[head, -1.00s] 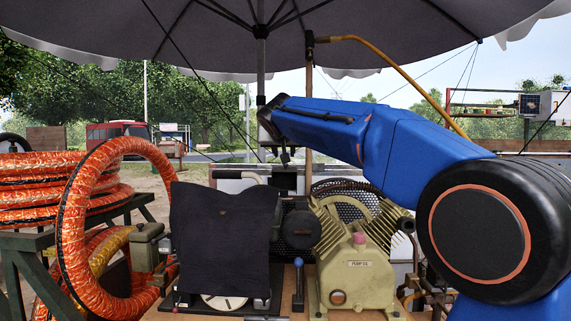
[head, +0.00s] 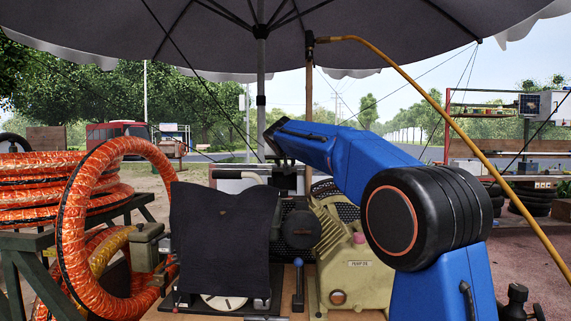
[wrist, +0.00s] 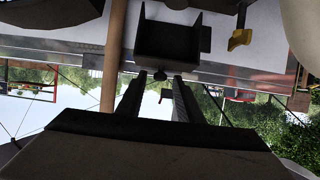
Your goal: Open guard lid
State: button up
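My gripper (head: 283,160) hangs at the end of my blue arm, above a dark bracket-like block (head: 286,180) behind the pump. In the wrist view my gripper (wrist: 160,85) shows two dark fingers apart with nothing clearly held between them. A dark U-shaped block (wrist: 168,40) with a small knob lies just beyond the fingertips; I cannot tell whether they touch. A black mesh guard (head: 347,211) stands behind the pale green pump (head: 352,262), partly hidden by the pump and my arm. I cannot tell which part is the lid.
A black cloth (head: 222,235) drapes over equipment at left of the pump. A blue-handled lever (head: 298,285) stands in front. An orange hose coil (head: 75,225) is at far left. An umbrella pole (head: 261,100) and a yellow hose (head: 440,115) rise near my arm.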

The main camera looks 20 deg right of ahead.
jog(key=shift+c, duration=0.2)
grip_shut()
jog(key=shift+s+a+f, duration=0.2)
jog(key=shift+s, duration=0.4)
jog(key=shift+s+a+f, duration=0.15)
jog(key=shift+s+f, duration=0.05)
jog(key=shift+s, duration=0.35)
jog(key=shift+o, duration=0.2)
grip_release()
jog(key=shift+w, duration=0.1)
